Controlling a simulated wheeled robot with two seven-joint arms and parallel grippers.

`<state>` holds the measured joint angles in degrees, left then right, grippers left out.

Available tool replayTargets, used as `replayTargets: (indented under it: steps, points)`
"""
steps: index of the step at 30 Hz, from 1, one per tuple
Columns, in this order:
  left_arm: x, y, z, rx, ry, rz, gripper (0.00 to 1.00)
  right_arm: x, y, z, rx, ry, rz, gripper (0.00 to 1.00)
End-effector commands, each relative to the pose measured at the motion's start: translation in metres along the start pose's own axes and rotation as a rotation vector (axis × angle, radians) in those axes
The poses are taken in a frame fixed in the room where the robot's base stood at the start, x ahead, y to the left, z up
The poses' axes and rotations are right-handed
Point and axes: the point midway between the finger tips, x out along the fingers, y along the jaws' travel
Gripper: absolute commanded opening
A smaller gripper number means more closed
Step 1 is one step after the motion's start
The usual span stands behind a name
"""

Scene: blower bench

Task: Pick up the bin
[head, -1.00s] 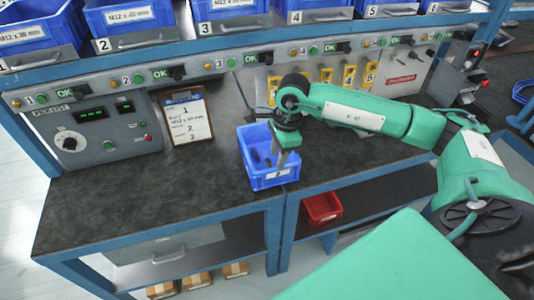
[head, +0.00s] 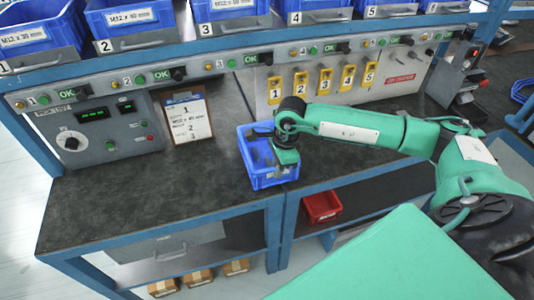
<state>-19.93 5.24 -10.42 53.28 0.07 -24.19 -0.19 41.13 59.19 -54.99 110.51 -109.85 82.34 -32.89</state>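A blue bin (head: 275,180) stands on the dark bench top near its front edge, with a small white label on its front wall. My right gripper (head: 286,160) is over the front part of the bin, pointing down, low at the front wall. The gripper's fingers are largely hidden by its own body and the bin, so I cannot tell whether they are open or touching the wall. Some dark contents show inside the bin. My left gripper is not in view.
A clipboard (head: 188,122) and a control box (head: 98,130) stand at the bench's back left. Blue shelf bins (head: 130,16) line the rack above. A red bin (head: 321,207) sits on the lower shelf. The bench top (head: 140,195) left of the bin is clear.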

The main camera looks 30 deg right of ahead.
Motion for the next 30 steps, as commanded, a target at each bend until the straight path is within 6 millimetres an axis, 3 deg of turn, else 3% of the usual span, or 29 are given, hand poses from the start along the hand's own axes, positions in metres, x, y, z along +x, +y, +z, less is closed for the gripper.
replayTargets:
  steps: [11, 24, 30]
  points:
    - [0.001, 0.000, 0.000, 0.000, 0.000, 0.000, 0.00, -0.009, -0.001, 0.002, 0.000, -0.002, -0.005, 0.00]
    - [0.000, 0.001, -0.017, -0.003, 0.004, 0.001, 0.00, -0.086, -0.001, 0.013, 0.000, -0.002, -0.005, 0.00]
    - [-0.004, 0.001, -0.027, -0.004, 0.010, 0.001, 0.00, -0.100, -0.001, 0.015, 0.000, -0.001, -0.003, 0.00]
